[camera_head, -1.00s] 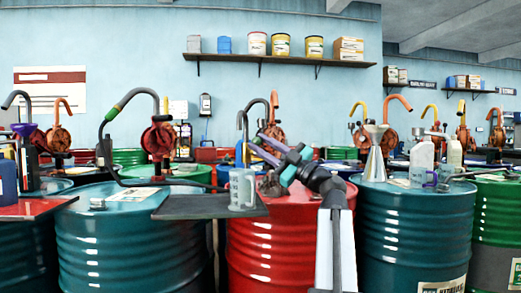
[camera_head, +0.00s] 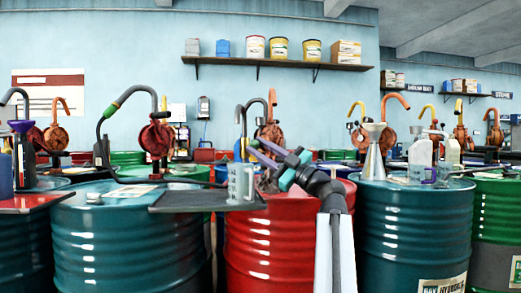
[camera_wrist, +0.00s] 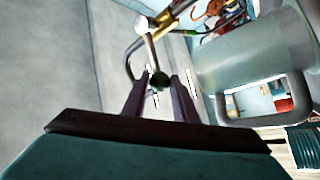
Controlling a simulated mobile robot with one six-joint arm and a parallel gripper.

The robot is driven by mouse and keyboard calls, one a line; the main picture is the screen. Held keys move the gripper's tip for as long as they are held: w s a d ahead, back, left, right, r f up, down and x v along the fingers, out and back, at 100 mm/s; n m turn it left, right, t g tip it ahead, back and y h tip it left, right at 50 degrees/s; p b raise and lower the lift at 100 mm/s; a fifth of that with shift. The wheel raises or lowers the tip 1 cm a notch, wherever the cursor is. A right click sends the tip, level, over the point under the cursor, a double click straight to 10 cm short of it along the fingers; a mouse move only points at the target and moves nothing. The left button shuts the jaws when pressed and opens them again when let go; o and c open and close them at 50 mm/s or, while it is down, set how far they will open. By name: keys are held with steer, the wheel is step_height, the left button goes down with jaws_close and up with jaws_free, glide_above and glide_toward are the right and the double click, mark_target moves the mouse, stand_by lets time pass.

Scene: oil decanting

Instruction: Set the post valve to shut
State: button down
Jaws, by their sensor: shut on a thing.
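The post valve shows in the wrist view as a brass-coloured body (camera_wrist: 182,20) with a thin lever (camera_wrist: 151,52) ending in a dark round knob (camera_wrist: 160,80). My gripper (camera_wrist: 160,84) has its two purple fingers on either side of this knob and is shut on it. A bent grey pipe (camera_wrist: 128,62) runs beside the lever. In the head view my gripper (camera_head: 250,146) points left and away, just above and behind the clear measuring jug. The valve is too small and too covered there to make out its setting.
The measuring jug (camera_head: 240,186) stands on a dark tray (camera_head: 185,202) close to my gripper; its grey wall and handle fill the right of the wrist view. A red drum (camera_head: 262,245) and teal drums (camera_head: 415,230) stand around. A metal funnel (camera_head: 374,160) stands on the right drum.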

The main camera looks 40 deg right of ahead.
steer(key=shift+w+d+f, duration=0.1)
steer(key=shift+d+f, duration=0.05)
steer(key=shift+f, duration=0.05)
steer(key=c, duration=1.4)
jaws_free()
steer(key=shift+w+f, duration=0.1)
steer(key=shift+w, duration=0.05)
steer(key=shift+c, duration=0.2)
steer(key=shift+o, duration=0.2)
steer(key=shift+s, duration=0.2)
steer(key=p+v, duration=0.4)
steer(key=v, duration=0.9)
steer(key=shift+s, duration=0.25)
steer(key=shift+c, duration=0.3)
